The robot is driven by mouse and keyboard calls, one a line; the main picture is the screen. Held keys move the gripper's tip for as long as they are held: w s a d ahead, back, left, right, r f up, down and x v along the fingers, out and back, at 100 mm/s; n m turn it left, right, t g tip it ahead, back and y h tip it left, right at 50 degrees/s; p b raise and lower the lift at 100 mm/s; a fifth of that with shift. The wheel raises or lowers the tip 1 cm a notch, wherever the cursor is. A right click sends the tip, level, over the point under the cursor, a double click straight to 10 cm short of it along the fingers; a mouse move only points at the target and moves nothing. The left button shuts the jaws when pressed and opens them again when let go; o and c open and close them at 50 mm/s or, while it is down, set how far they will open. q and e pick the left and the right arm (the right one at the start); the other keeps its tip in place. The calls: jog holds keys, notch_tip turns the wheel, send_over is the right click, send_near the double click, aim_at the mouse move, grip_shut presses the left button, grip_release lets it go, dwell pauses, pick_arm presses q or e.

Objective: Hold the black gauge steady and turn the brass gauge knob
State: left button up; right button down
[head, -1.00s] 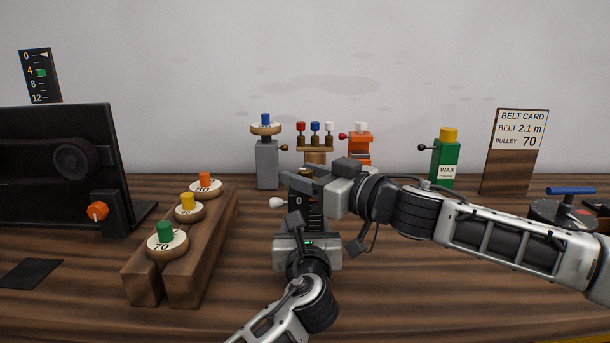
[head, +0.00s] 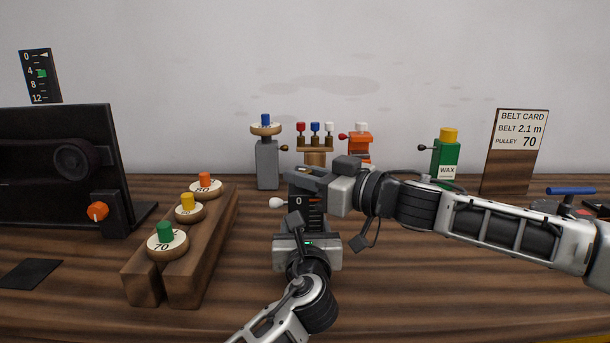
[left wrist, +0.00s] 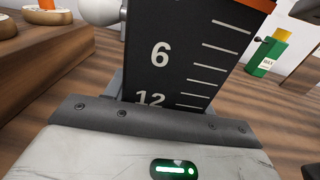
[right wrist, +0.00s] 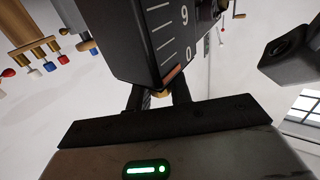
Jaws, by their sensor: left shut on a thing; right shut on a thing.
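The black gauge (head: 312,214) stands upright on the bench, with white marks and numbers and a white ball (head: 276,203) at its left side. My left gripper (head: 298,226) is shut on its lower part from the front; the left wrist view shows the black scale (left wrist: 165,52) between its fingers. My right gripper (head: 306,181) is shut at the top of the gauge, coming from the right. In the right wrist view a small bit of the brass knob (right wrist: 163,94) shows between the fingers, beside the gauge's zero end (right wrist: 150,45). The fingers hide most of the knob.
A wooden rack (head: 212,235) with pulleys stands to the left, beside a black machine (head: 50,190). Behind are a grey stand (head: 267,165), an orange device (head: 360,146) and a green wax bottle (head: 443,163). The front right bench is clear.

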jog(key=n+g+y, duration=0.1)
jog(key=n+g, duration=0.1)
jog(key=g, duration=0.1)
jog(key=n+g+y, duration=0.1)
jog(key=n+g, duration=0.1)
jog(key=g, duration=0.1)
jog(key=shift+w+n+g+y, duration=0.1)
jog(key=shift+n+g+y, duration=0.3)
jog(key=shift+n+g, duration=1.2)
jog(key=shift+g, duration=0.7)
jog(key=shift+n+g, duration=0.3)
jog(key=shift+g, duration=0.2)
jog(key=c, duration=1.3)
grip_release()
jog(key=d, duration=1.2)
jog(key=shift+w, duration=0.35)
